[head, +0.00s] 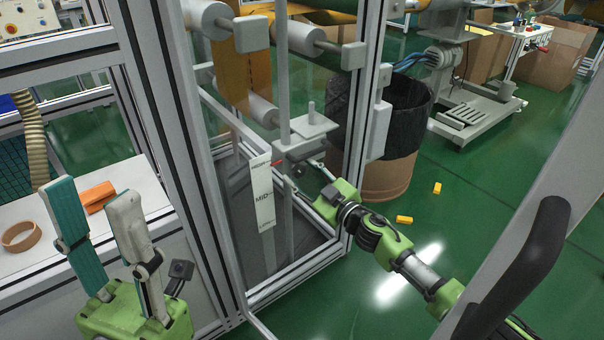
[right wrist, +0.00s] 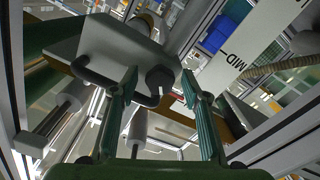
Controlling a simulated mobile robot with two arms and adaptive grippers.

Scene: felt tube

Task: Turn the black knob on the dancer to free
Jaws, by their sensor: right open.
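The black knob (right wrist: 159,79) is on the grey dancer block (right wrist: 105,48), with a pale line on its face. In the right wrist view it shows between the fingertips of my right gripper (right wrist: 160,73), which is open around or just short of it; I cannot tell if the fingers touch it. In the head view the knob (head: 299,169) is small and dark under the dancer block (head: 305,130), with my right gripper (head: 307,179) right at it. My left gripper (head: 92,192) is open and empty at the lower left, away from the dancer.
A white scale strip (head: 263,200) marked MID hangs left of the dancer, with a red pointer near its top. Frame posts (head: 367,120) stand close around my right arm. A black-lined bin (head: 400,110) is behind.

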